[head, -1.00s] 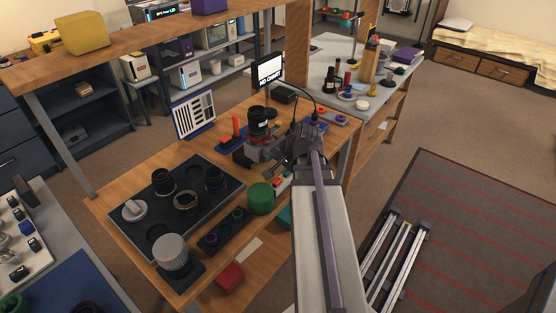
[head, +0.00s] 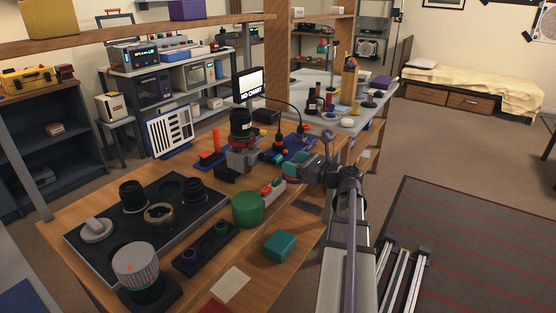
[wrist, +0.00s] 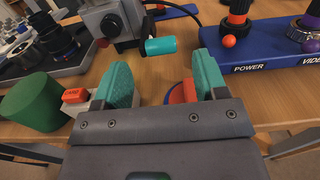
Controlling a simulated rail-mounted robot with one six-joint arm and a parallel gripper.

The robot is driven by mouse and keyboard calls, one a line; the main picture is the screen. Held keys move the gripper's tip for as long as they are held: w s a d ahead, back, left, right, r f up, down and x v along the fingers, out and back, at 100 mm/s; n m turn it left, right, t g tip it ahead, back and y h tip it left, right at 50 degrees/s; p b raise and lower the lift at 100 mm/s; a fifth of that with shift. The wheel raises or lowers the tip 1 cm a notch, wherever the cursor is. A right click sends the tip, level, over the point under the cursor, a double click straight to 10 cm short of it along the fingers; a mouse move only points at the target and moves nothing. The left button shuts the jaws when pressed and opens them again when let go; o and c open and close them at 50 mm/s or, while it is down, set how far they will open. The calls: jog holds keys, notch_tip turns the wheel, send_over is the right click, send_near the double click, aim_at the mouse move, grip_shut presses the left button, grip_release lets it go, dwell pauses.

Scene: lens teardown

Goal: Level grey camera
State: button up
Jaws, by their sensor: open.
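The grey camera (head: 243,158) stands on the wooden bench with a black lens (head: 241,124) upright on top. In the wrist view the camera body (wrist: 115,22) is at the top, with a teal cylinder (wrist: 160,46) sticking out from its side. I cannot tell from these views whether it is level. My gripper (head: 318,168) is to the right of the camera. In the wrist view its two teal-padded fingers (wrist: 163,82) are open with nothing gripped. The teal cylinder lies beyond the fingertips, apart from them.
A blue board (wrist: 255,45) with POWER and VIDEO connectors lies right of the camera. A green cylinder (head: 248,209), a small box with a red button (head: 272,189) and a teal block (head: 280,245) stand nearby. A lens tray (head: 105,255) fills the left. A NO CHART monitor (head: 249,85) stands behind.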

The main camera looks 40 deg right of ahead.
aim_at(279, 157)
jog(key=x, duration=0.6)
jog(key=shift+w, duration=0.25)
jog(key=c, duration=1.1)
jog(key=shift+r, duration=0.1)
jog(key=shift+r, duration=0.15)
